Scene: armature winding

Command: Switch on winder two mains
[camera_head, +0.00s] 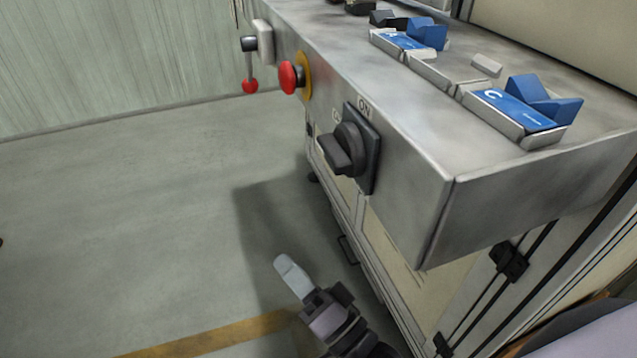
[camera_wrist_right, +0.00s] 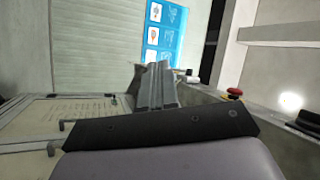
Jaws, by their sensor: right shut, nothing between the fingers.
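A black rotary mains switch (camera_head: 347,148) sits on the front face of the grey metal machine box (camera_head: 412,180). My left gripper is not in view.
A red emergency button (camera_head: 289,77) and a red-tipped lever (camera_head: 250,84) are further along the same face. Blue labelled trays, one marked C (camera_head: 515,108), lie on top. A blue panel (camera_wrist_right: 163,35) shows in the right wrist view.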

